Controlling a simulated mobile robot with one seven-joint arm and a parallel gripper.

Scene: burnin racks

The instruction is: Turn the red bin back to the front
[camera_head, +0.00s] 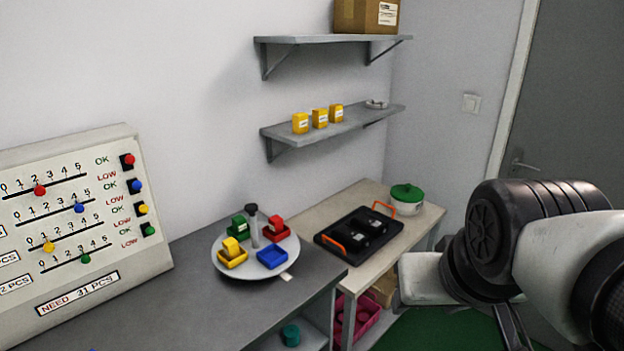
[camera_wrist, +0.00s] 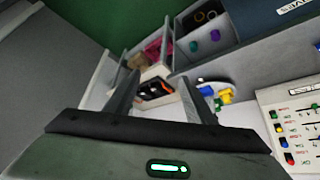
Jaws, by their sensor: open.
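The red bin (camera_head: 275,231) sits at the back right of a round light-grey turntable (camera_head: 226,270). A blue bin (camera_head: 272,258) is at the front, beside a small white tab (camera_head: 287,276) at the rim. A yellow bin (camera_head: 232,260) with a yellow block in it is at the left, a green bin (camera_head: 236,229) at the back left. In the wrist view my gripper (camera_wrist: 158,76) is open and empty, well away from the turntable (camera_wrist: 207,90), which shows partly.
A slider panel (camera_head: 75,220) stands left of the turntable. A black tray with orange handles (camera_head: 330,243) and a green-lidded pot (camera_head: 407,198) stand on the bench to the right. Two wall shelves hang above; the lower one (camera_head: 345,124) holds yellow boxes.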

